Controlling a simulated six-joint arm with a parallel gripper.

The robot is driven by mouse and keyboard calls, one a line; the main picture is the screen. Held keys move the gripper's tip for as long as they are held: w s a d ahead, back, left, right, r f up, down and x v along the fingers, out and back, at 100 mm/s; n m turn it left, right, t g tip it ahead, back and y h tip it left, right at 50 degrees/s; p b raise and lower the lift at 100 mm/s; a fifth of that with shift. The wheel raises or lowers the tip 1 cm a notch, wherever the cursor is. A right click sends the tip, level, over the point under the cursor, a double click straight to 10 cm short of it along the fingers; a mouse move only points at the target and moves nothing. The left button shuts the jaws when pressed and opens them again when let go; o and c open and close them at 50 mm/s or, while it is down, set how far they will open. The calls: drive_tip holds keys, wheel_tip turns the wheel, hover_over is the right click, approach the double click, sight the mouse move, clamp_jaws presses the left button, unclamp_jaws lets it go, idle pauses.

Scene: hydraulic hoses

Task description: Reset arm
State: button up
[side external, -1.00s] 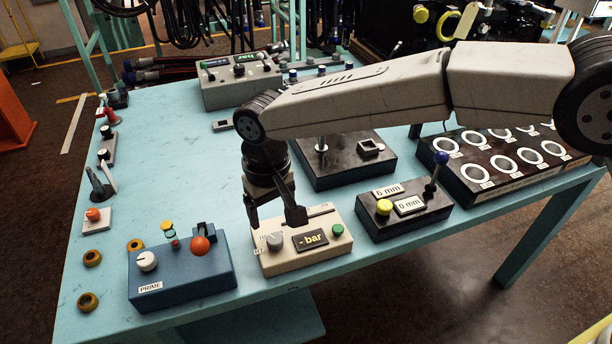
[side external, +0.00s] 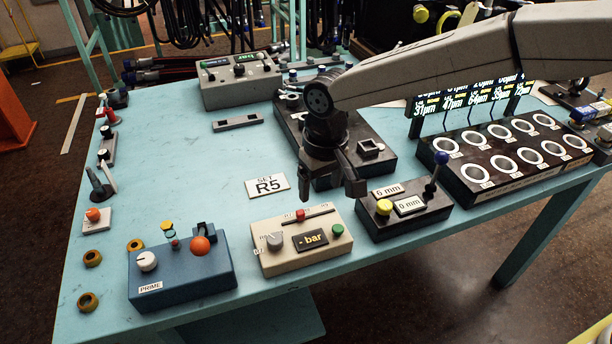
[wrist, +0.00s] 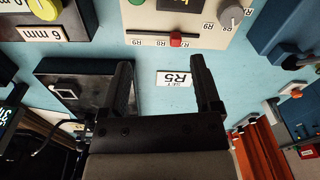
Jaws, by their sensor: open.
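My gripper (side external: 333,186) is open and empty, pointing down above the table between the black block with the square socket and the cream bar box. In the wrist view the gripper (wrist: 164,80) has its two fingers apart, with nothing between them but the table and the "SET R5" card (wrist: 175,79) beyond. That card (side external: 267,186) lies flat on the table, left of the gripper in the side view. The cream box (side external: 285,258) has a grey knob, a red slider (side external: 300,215), a "- bar" display and a green button. The fingers touch none of these.
A blue PRIME box (side external: 180,283) stands at the front left. A black block (side external: 318,180) lies under my arm. A ring rack (side external: 500,165) is at right. The table's left middle is clear.

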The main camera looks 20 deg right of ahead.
drive_tip(key=s+d+m+t, duration=0.1)
drive_tip(key=s+d, duration=0.1)
drive_tip(key=d, duration=0.7)
drive_tip(key=s+d, duration=0.3)
drive_tip(key=d, duration=0.7)
drive_tip(key=s+d+f+m+t, duration=0.1)
drive_tip(key=s+d+f, duration=0.1)
drive_tip(key=s+d, duration=0.8)
drive_tip(key=shift+s+f, duration=0.3)
drive_tip(key=shift+s, duration=0.35)
drive_tip(key=shift+d, duration=0.1)
